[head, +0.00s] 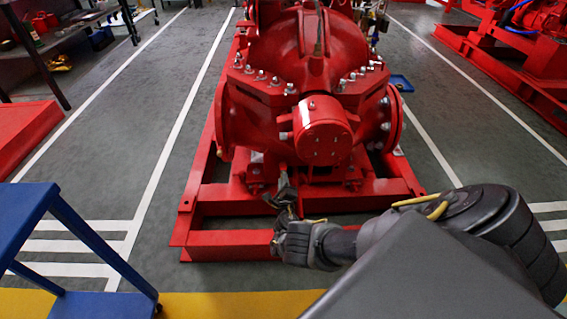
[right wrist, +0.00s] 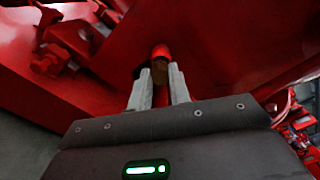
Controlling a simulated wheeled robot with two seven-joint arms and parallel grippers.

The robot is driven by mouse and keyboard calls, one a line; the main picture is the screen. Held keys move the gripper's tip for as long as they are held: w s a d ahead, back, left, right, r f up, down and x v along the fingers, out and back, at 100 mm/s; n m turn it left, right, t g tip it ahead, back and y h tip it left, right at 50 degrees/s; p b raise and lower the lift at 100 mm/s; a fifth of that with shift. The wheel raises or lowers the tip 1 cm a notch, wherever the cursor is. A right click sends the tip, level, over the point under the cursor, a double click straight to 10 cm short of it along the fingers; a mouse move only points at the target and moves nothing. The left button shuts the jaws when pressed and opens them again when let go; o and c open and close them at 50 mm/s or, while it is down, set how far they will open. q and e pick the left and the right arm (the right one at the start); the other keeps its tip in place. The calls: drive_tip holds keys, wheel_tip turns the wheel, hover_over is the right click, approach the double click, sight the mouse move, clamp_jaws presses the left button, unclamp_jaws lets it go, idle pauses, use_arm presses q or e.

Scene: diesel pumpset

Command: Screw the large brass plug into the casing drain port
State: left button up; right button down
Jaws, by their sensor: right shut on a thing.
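The large red pump casing (head: 305,60) stands in the middle of the head view on a red base frame. My right gripper (head: 283,176) reaches up from below to the casing's lower front, left of the round red end cover. In the right wrist view, its two pale fingers (right wrist: 159,88) are shut on a small brownish thing, apparently the brass plug (right wrist: 160,72). An orange-red rounded part (right wrist: 160,50) lies just beyond the plug, close to the red casing underside. The drain port is not clearly visible, and I cannot tell whether the plug touches it. My left gripper is out of view.
The red base frame (head: 225,239) surrounds the pump foot, with its front beam just behind my right wrist. A blue cart (head: 85,240) stands at the lower left. A dark workbench (head: 55,35) is at the upper left.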

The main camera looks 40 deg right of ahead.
drive_tip(key=shift+w+d+b, duration=0.3)
drive_tip(key=shift+w+d, duration=0.1)
drive_tip(key=shift+w, duration=0.15)
idle(0.4)
drive_tip(key=m, duration=2.4)
drive_tip(key=shift+w+a, duration=0.15)
drive_tip(key=shift+a, duration=0.1)
drive_tip(key=c, duration=1.4)
unclamp_jaws()
drive_tip(key=shift+a, duration=0.1)
drive_tip(key=shift+c, duration=0.2)
drive_tip(key=n, duration=0.8)
drive_tip(key=d+n, duration=0.1)
drive_tip(key=n, duration=0.3)
drive_tip(key=shift+s+f, duration=0.25)
drive_tip(key=shift+f, duration=0.05)
